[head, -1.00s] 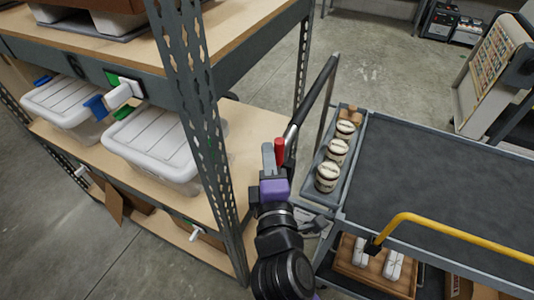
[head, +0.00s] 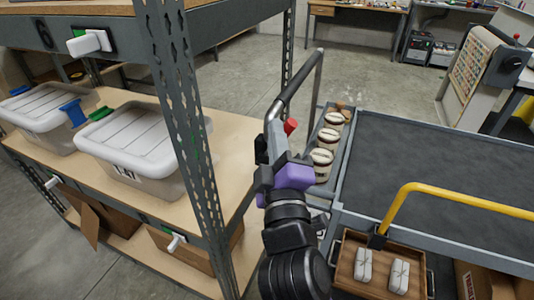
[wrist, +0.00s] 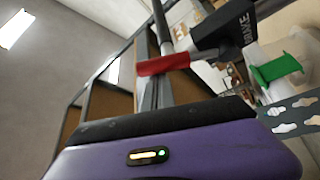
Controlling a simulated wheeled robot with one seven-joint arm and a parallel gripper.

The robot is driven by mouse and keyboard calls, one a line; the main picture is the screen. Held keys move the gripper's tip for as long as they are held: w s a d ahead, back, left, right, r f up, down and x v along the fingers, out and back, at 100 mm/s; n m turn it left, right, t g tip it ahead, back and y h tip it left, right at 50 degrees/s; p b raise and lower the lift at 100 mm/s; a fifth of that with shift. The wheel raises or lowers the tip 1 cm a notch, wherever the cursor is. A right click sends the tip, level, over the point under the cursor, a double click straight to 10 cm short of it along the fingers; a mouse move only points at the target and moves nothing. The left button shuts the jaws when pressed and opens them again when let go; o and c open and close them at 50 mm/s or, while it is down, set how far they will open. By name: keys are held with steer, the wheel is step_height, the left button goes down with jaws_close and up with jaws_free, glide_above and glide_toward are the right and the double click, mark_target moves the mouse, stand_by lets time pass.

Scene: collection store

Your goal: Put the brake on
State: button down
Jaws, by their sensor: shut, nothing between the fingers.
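The brake lever's red grip (head: 290,126) shows beside that handle, partly hidden by my gripper. In the wrist view the red grip (wrist: 163,65) is close ahead, beside a dark housing (wrist: 225,32) lettered BRAKE. My purple gripper (head: 275,135) is shut and empty, right by the red grip. I cannot tell whether it touches the grip. The lever's exact angle is hard to read.
A shelf upright (head: 185,120) stands close left of my arm, with lidded white bins (head: 140,145) on the shelf. Several round pots (head: 322,156) sit in the cart's end tray. A yellow rail (head: 450,202) crosses the cart's near side. Open floor (head: 365,75) lies behind.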

steer(key=shift+s+d+f+m+t+h+b, duration=0.4)
steer(key=shift+m+b, duration=0.5)
steer(key=shift+b, duration=0.95)
steer(key=shift+s+d+f+m+t+h+b, duration=0.2)
steer(key=shift+d+f+m+h+b, duration=0.45)
steer(key=shift+b, duration=1.15)
steer(key=shift+s+d+f+m+t+h+b, duration=0.1)
steer(key=shift+d+f+m+t+h+b, duration=0.4)
steer(key=shift+m+b, duration=1)
steer(key=shift+d+r+n+y+b, duration=0.1)
steer(key=shift+d+n+y+b, duration=0.15)
steer(key=shift+n+b, duration=0.15)
